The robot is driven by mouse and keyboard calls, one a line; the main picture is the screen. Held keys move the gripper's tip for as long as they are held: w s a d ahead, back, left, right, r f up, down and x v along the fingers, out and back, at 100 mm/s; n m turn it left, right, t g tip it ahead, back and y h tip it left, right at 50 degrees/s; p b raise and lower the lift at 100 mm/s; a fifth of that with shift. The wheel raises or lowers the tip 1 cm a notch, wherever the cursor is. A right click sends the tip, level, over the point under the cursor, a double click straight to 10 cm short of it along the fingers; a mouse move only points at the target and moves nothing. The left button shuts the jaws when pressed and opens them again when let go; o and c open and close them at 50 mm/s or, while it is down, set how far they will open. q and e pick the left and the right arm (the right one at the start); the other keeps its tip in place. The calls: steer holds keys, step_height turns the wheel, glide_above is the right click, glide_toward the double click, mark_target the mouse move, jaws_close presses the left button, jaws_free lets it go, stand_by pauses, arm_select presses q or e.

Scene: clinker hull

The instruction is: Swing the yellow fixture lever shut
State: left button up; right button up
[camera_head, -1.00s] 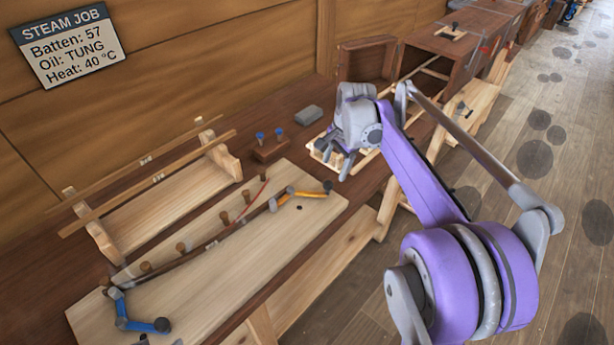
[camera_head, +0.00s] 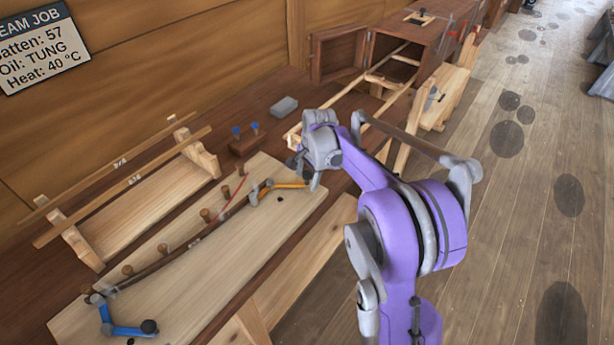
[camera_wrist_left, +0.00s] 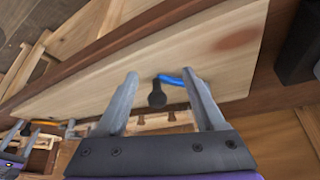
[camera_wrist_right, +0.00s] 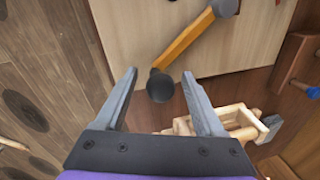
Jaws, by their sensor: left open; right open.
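The yellow lever (camera_head: 290,186) is at the far right end of the pale board (camera_head: 225,258). It angles out from a grey pivot beside the curved batten (camera_head: 170,258). In the right wrist view the yellow lever (camera_wrist_right: 186,42) ends in a dark knob (camera_wrist_right: 160,86). My right gripper (camera_head: 302,183) is open, its fingers (camera_wrist_right: 158,74) either side of that knob in the picture; I see no grip on it. My left gripper (camera_wrist_left: 160,76) is open, with the blue lever's dark knob (camera_wrist_left: 157,97) showing between its fingers. The left gripper is out of the head view.
A blue lever (camera_head: 125,330) is at the board's near left end. Several wooden pegs line the batten. A rack (camera_head: 145,207) with strips stands behind the board. A grey block (camera_head: 284,106) and a wooden frame (camera_head: 295,135) lie beyond. The floor at right is open.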

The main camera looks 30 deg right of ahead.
jaws_close()
stand_by(1.4)
